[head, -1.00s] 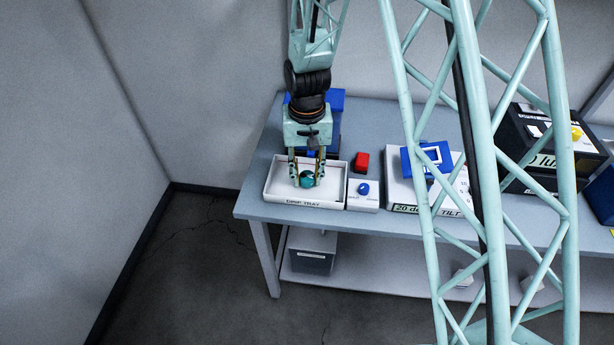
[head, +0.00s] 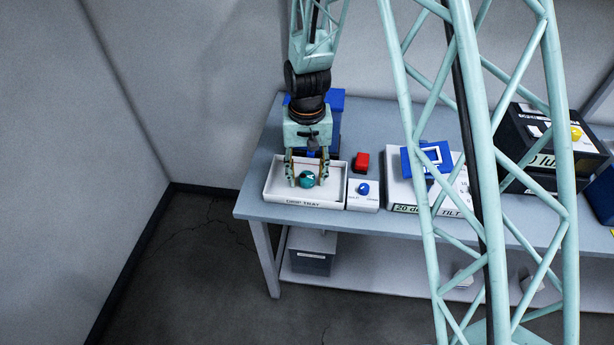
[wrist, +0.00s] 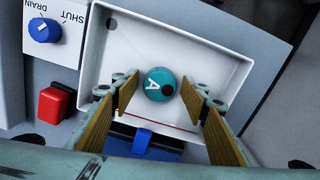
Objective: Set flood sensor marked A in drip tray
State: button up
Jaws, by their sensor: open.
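The flood sensor is a round teal puck with a white letter A and a dark round spot (wrist: 159,87). It rests inside the white drip tray (wrist: 110,50), near the middle of its floor. In the head view the sensor (head: 307,180) shows low between the fingers, in the tray (head: 279,194) labelled DRIP TRAY. My gripper (wrist: 163,92) is open, with one finger on each side of the sensor and a gap visible on both sides. In the head view my gripper (head: 307,178) reaches down over the tray.
A white panel with a blue knob (wrist: 45,30), marked DRAIN and SHUT, adjoins the tray. A red block (head: 361,161) stands behind it. A blue device (head: 427,160) sits on a white box labelled 20 deg TILT (head: 403,197). A black box (head: 540,160) stands farther right.

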jog(key=shift+r, duration=0.1)
notch_tip(320, 180, up, 12)
jog(key=p, duration=0.1)
dwell(0.8)
jog(key=shift+r, duration=0.1)
dwell(0.7)
notch_tip(320, 180, up, 12)
jog(key=t, duration=0.1)
send_over(308, 177)
jog(key=s+d, duration=0.5)
jog(key=s+d+r+t, duration=0.1)
jog(key=s+d+r, duration=0.5)
jog(key=s+r, duration=0.35)
jog(key=s+d+r, duration=0.2)
jog(key=s, duration=0.5)
jog(key=s+d+r+t, duration=0.1)
jog(key=s+d+r, duration=0.1)
jog(key=s, duration=0.5)
jog(key=s+d+r, duration=0.2)
jog(key=s+r, duration=0.1)
jog(key=s, duration=0.4)
jog(key=shift+s+d+r+t, duration=0.2)
jog(key=shift+r+t, duration=0.1)
jog(key=shift+t, duration=0.1)
